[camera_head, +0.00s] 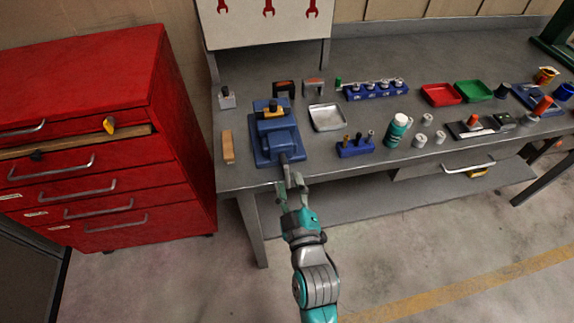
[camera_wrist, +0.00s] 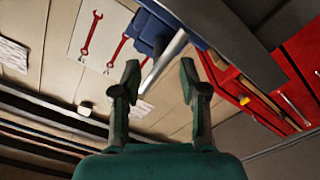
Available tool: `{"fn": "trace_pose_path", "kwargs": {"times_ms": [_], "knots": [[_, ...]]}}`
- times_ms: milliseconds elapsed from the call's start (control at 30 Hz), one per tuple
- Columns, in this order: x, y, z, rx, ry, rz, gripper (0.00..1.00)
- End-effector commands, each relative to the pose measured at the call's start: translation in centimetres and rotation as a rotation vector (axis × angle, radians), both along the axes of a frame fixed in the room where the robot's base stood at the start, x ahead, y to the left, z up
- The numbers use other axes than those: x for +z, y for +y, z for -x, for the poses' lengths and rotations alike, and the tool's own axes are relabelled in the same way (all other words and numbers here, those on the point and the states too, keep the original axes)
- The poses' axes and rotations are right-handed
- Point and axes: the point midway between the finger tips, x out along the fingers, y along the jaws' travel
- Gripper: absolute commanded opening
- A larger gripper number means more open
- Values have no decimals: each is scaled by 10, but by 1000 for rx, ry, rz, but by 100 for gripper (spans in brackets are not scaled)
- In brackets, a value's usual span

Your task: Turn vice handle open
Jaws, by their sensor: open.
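The blue vice (camera_head: 276,143) stands at the front left edge of the grey workbench. Its grey handle bar (camera_head: 284,160) juts from the vice's front, above the bench edge. In the wrist view the vice (camera_wrist: 152,28) is at the top, and the pale handle bar (camera_wrist: 168,60) runs slanting across the gap between my fingers. My gripper (camera_head: 292,186) is open just in front of the handle; its two fingers (camera_wrist: 160,78) stand apart on either side of the bar in the wrist view. I see no finger closed on it, and contact cannot be told.
A red drawer cabinet (camera_head: 85,130) stands left of the bench (camera_head: 330,180). A wooden block (camera_head: 228,147) lies left of the vice. A blue tool holder (camera_head: 356,148), a metal tray (camera_head: 327,117) and a teal bottle (camera_head: 397,130) are to its right. The floor in front is clear.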

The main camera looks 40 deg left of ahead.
Motion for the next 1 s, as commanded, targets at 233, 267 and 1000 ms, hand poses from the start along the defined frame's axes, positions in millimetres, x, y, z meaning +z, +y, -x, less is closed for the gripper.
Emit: {"fn": "trace_pose_path", "kwargs": {"times_ms": [233, 267, 1000], "knots": [[1, 30, -26, 0, 0, -2, 43], [1, 33, -29, 0, 0, -2, 43], [0, 48, -41, -1, 0, 0, 0]]}}
